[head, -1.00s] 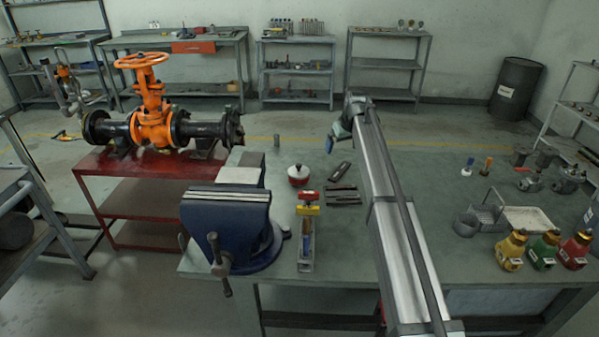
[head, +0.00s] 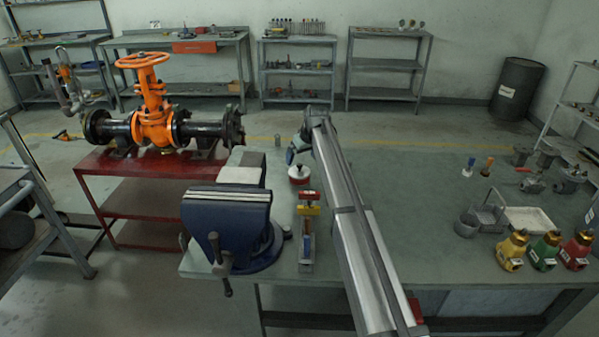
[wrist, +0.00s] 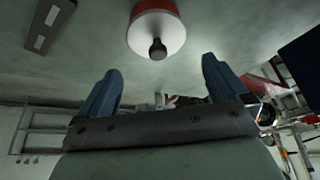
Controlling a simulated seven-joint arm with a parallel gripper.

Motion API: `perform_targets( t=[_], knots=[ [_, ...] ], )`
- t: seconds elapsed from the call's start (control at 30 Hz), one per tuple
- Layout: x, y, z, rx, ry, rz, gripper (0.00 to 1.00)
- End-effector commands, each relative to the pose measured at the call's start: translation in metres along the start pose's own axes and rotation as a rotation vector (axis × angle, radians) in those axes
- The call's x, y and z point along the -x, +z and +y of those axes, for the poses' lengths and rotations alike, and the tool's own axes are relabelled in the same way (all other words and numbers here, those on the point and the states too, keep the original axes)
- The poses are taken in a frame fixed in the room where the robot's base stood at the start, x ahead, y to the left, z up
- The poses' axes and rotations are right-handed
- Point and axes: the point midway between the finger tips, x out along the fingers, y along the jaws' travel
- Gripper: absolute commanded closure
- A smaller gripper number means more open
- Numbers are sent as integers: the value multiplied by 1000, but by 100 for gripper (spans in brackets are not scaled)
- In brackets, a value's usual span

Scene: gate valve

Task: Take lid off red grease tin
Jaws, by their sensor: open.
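The red grease tin (head: 299,180) stands upright on the green-grey bench. Its pale lid (head: 299,171) is on top. In the wrist view the red tin (wrist: 177,45) is at the top centre, with the white lid (wrist: 146,40) and its dark knob (wrist: 158,49) facing me. My gripper (wrist: 157,85) is open and empty; its two blue fingers are apart, with the knob beyond and between them, not touched. In the head view my gripper (head: 291,155) hangs just above and behind the tin, partly hidden by my arm.
A blue vise (head: 228,225) is left of the tin. A holder with red and yellow tops (head: 308,205) stands in front of it.

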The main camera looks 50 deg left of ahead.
Motion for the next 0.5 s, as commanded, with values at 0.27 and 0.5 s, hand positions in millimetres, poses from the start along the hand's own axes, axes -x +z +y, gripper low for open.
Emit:
perform_targets(
  t=[0.27,0.5],
  knots=[
    [-16,0,1,0,1,0,0],
    [-46,2,2,0,0,-1,0]
  ],
)
